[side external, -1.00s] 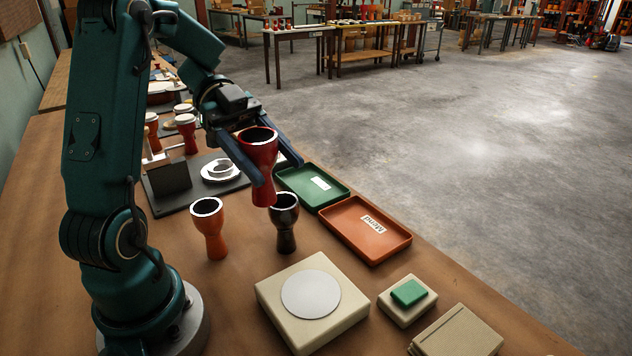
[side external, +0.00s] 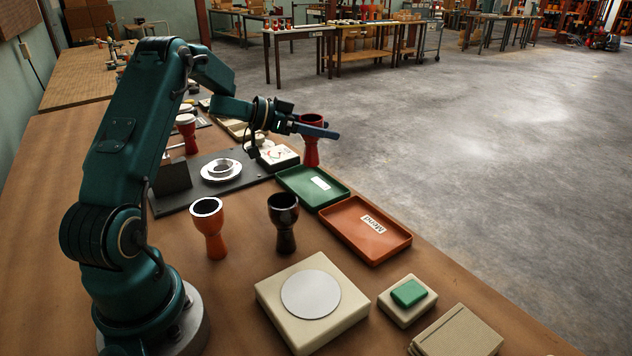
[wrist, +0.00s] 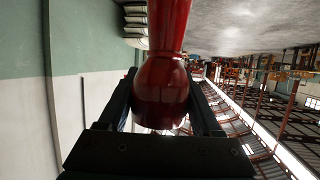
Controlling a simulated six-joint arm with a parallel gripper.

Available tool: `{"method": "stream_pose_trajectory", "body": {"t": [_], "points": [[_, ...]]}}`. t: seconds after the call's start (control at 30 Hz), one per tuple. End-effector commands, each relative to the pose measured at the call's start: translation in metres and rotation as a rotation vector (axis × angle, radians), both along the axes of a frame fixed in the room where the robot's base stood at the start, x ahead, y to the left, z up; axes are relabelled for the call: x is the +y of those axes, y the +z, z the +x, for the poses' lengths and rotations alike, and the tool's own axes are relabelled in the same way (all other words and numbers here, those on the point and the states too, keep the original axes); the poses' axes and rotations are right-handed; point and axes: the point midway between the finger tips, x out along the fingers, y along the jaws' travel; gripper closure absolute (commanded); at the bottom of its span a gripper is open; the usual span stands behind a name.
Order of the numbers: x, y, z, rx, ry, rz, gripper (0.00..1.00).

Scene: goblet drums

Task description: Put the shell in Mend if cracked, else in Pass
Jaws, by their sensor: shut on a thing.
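My gripper (side external: 318,128) is shut on a red goblet-shaped shell (side external: 312,152) and holds it in the air. The shell appears beyond the far end of the green tray (side external: 290,192) in the side view, bowl up. In the wrist view the glossy red shell (wrist: 163,92) sits between the two fingers. I see no crack on the parts that show; its other sides are hidden. The orange tray (side external: 343,246), labelled Mend, is beside the green tray. The green tray's label is too small to read. Both trays look empty.
An orange shell (side external: 213,238) and a black shell (side external: 285,236) stand on the table. A cream box with a grey disc (side external: 330,318), a green-button box (side external: 393,306) and a dark plate with a white ring (side external: 190,205) are nearby. Open floor lies right of the table.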

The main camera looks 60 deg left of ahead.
Motion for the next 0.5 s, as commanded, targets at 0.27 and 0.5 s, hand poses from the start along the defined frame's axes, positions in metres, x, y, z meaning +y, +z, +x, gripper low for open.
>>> {"method": "stream_pose_trajectory", "body": {"t": [0.27,0.5], "points": [[-0.001,-0.034,-0.001,0.000,-0.001,-0.003,0.99],[-0.001,-0.063,-0.001,-0.001,-0.003,-0.001,0.99]]}}
